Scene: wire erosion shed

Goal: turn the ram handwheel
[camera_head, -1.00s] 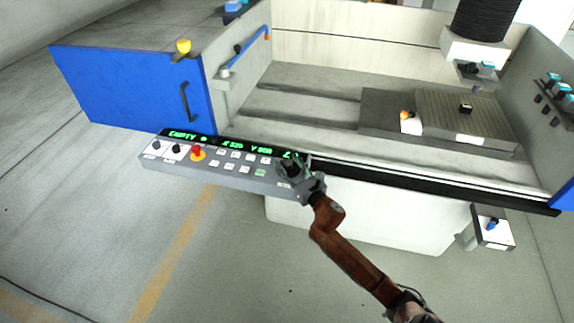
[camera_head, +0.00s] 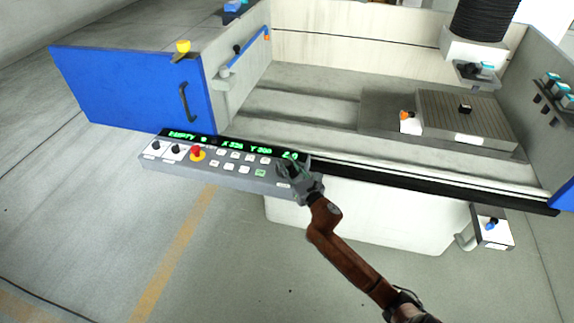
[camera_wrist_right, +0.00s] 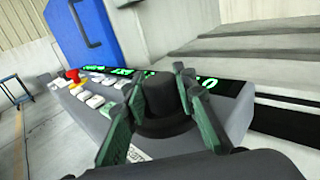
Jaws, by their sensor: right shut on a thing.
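The ram handwheel is a black round knob on the right end of the grey control panel (camera_head: 240,173). It shows well in the right wrist view as a dark, thick knob (camera_wrist_right: 163,97). My right gripper (camera_head: 291,169) is shut on the handwheel. In the right wrist view its green-grey fingers (camera_wrist_right: 158,80) stand on either side of the knob. In the head view the gripper covers most of the knob. My left gripper is not in view.
A red stop button (camera_head: 196,150), two black knobs and several small keys sit on the panel beside a green-lit display (camera_head: 230,143). Behind is the machine's tank with a grey block (camera_head: 465,120). A blue door (camera_head: 125,90) is at left. Floor in front is clear.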

